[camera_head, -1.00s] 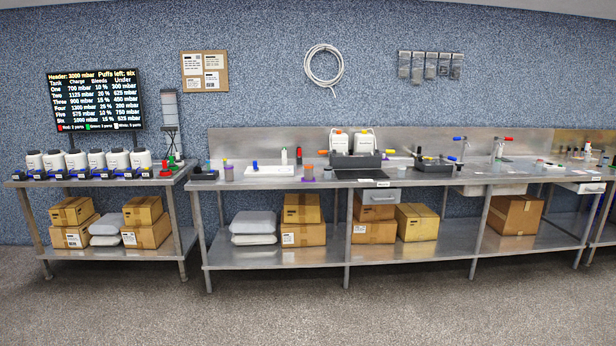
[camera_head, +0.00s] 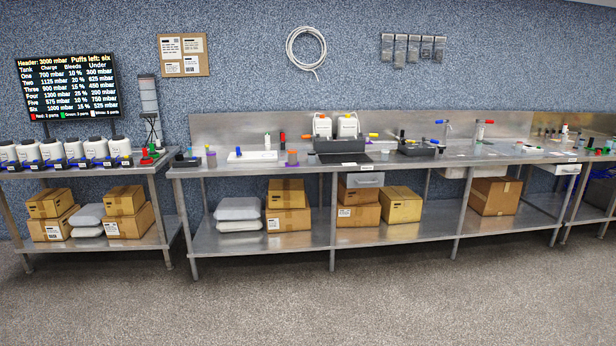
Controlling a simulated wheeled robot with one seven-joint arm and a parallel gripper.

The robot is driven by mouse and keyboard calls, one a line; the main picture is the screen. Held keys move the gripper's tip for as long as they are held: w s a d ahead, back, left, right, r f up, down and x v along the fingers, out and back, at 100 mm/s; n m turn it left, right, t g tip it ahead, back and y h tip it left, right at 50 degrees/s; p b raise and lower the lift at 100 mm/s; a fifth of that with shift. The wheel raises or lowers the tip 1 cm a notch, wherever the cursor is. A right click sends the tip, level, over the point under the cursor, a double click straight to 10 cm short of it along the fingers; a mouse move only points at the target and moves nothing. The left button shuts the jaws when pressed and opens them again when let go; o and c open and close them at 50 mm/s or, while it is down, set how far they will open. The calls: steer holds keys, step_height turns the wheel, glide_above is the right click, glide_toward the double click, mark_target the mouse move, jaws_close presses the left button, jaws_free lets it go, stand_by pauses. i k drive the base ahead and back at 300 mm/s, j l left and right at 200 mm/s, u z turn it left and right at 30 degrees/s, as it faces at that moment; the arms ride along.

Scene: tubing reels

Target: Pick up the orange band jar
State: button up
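I cannot single out the orange band jar for certain at this size. Any band on either is too small to read. My gripper is not in view.
The long steel bench (camera_head: 400,160) runs along the wall, with boxes on its lower shelf. A dark tray (camera_head: 342,157) with white bottles stands mid-bench. A shorter bench (camera_head: 100,172) with several white tanks is at left. The carpet in front (camera_head: 350,305) is clear.

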mark_target(291, 153)
steer(key=i+j+u, duration=0.1)
steer(key=i, duration=0.45)
steer(key=i+j+u, duration=0.15)
steer(key=i, duration=0.4)
steer(key=i+u, duration=0.1)
steer(key=i, duration=0.4)
steer(key=i+u, duration=0.1)
steer(key=i, duration=0.45)
steer(key=i+u, duration=0.15)
steer(key=i, duration=0.4)
steer(key=i+l+u, duration=0.1)
steer(key=i, duration=0.45)
steer(key=i+l+u, duration=0.1)
steer(key=i+l, duration=0.15)
steer(key=i, duration=0.3)
steer(key=i+l+u, duration=0.15)
steer(key=i, duration=0.35)
steer(key=i+l+u, duration=0.6)
steer(key=i, duration=0.15)
